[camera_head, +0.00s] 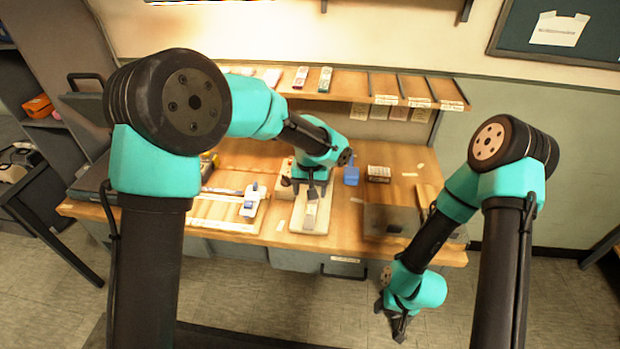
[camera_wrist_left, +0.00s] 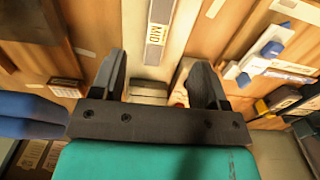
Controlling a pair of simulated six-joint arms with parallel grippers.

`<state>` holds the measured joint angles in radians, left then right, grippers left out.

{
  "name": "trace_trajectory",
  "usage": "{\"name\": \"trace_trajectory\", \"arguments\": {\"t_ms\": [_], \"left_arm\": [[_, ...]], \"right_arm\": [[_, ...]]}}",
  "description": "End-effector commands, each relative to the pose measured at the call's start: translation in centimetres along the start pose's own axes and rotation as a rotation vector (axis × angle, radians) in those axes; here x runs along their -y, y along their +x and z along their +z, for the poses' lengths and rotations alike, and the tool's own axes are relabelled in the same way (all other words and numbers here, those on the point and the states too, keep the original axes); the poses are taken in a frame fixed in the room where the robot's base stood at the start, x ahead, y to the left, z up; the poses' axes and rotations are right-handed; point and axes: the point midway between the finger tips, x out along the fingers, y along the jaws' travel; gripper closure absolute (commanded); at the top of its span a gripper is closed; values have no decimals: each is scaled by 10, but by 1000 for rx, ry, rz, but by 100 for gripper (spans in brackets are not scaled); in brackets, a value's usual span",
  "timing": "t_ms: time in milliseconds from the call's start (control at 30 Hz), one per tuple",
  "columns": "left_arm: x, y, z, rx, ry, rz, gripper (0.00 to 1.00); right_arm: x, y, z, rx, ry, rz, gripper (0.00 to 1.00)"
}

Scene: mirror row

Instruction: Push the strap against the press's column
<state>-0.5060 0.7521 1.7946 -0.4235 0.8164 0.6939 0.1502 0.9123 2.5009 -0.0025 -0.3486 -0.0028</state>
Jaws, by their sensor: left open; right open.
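A narrow grey bar labelled MID, which looks like the strap (camera_head: 311,213), lies lengthwise on the pale base plate of the press (camera_head: 302,225). The strap also shows in the left wrist view (camera_wrist_left: 158,36), between and just beyond my fingertips. My left gripper (camera_head: 313,190) is open and empty over the plate, at the strap's rear end; I cannot tell whether it touches. It also shows in the left wrist view (camera_wrist_left: 156,75). The press's column is mostly hidden behind my left arm in the head view. My right gripper (camera_head: 399,331) is open, low in front of the table.
A blue-and-white tool (camera_head: 251,200) lies on a board left of the press. A blue item (camera_head: 351,171) stands close on the right, with a grey box (camera_head: 387,222) nearer the front. A shelf (camera_head: 345,95) with small packets runs along the back.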

Motion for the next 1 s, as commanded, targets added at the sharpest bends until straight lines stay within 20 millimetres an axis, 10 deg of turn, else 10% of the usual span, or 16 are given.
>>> {"name": "trace_trajectory", "arguments": {"t_ms": [600, 1000], "left_arm": [[0, 95, 0, 2, 0, -1, 32], [0, 112, 0, 0, 0, 0, 32]], "right_arm": [[0, 0, 0, 0, 0, 0, 57], [0, 0, 0, 0, 0, 0, 57]]}}
